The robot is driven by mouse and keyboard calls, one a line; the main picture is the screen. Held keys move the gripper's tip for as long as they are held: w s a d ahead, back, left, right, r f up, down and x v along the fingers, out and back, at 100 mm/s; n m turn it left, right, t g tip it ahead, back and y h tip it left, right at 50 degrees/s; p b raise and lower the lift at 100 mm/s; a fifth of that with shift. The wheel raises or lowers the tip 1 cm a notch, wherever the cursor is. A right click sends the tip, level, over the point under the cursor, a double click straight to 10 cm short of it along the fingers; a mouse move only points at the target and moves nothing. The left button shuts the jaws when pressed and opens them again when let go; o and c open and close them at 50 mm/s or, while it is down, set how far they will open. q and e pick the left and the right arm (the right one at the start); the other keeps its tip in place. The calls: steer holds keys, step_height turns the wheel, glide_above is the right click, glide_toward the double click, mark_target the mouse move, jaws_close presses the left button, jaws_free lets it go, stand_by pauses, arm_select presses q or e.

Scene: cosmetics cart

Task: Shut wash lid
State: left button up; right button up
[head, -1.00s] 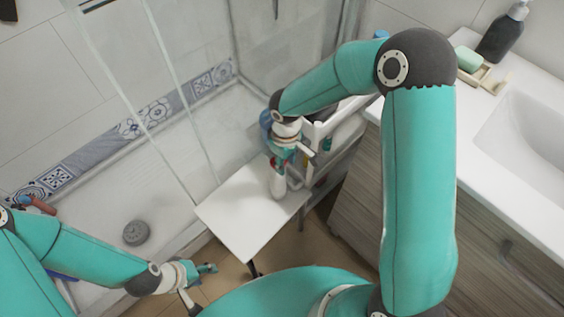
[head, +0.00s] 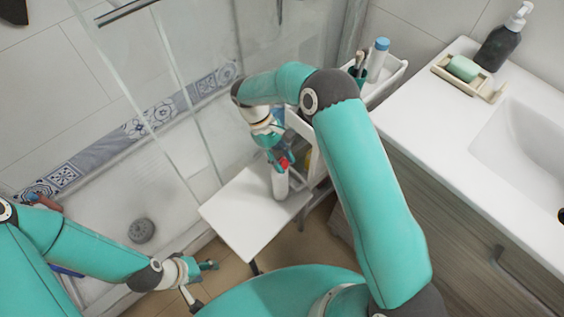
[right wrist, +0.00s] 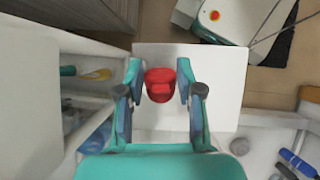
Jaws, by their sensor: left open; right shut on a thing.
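The wash is a white bottle (head: 280,184) with a red lid (head: 286,163), standing upright on a white stool (head: 237,215). My right gripper (head: 281,160) is above the bottle, at its lid. In the right wrist view the red lid (right wrist: 160,85) lies between the two fingers of my right gripper (right wrist: 160,82), which is shut on it. How far the lid is hinged open is hard to tell. My left gripper (head: 203,281) is open and empty, low at the front left, away from the bottle.
A white cart (head: 385,88) with a blue-capped bottle (head: 379,58) stands behind my right arm. The sink counter (head: 420,105) is on the right, holding a soap dish (head: 466,72) and a dark dispenser (head: 502,42). A glass shower screen is behind the stool.

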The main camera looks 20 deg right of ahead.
steer(key=shift+a+f+g, duration=0.15)
steer(key=shift+f+g, duration=0.1)
steer(key=shift+g, duration=0.15)
steer(key=o, duration=1.2)
steer(key=shift+w, duration=0.15)
steer(key=shift+r, duration=0.1)
steer(key=shift+v, duration=3.65)
